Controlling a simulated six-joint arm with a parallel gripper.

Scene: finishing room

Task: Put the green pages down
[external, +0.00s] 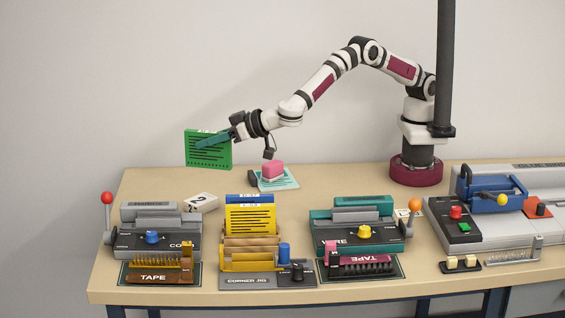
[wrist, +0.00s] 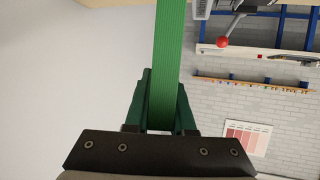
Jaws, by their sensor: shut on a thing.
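The green pages (external: 209,157) are a block with dark printed lines on its face. In the external view they hang upright in the air at the far left edge of the table. My gripper (external: 214,141) is shut on them near their upper part. In the wrist view the green pages (wrist: 169,60) show edge-on as a narrow green strip between the dark green fingers of my gripper (wrist: 160,108). The fingers cover part of the pages in both views.
A pink block (external: 272,169) sits on a pale sheet (external: 289,183) at the table's back. A corner jig (external: 267,262) holding yellow pages (external: 250,215) stands between a grey machine (external: 155,238) and a teal machine (external: 352,233). A white numbered block (external: 201,202) lies behind.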

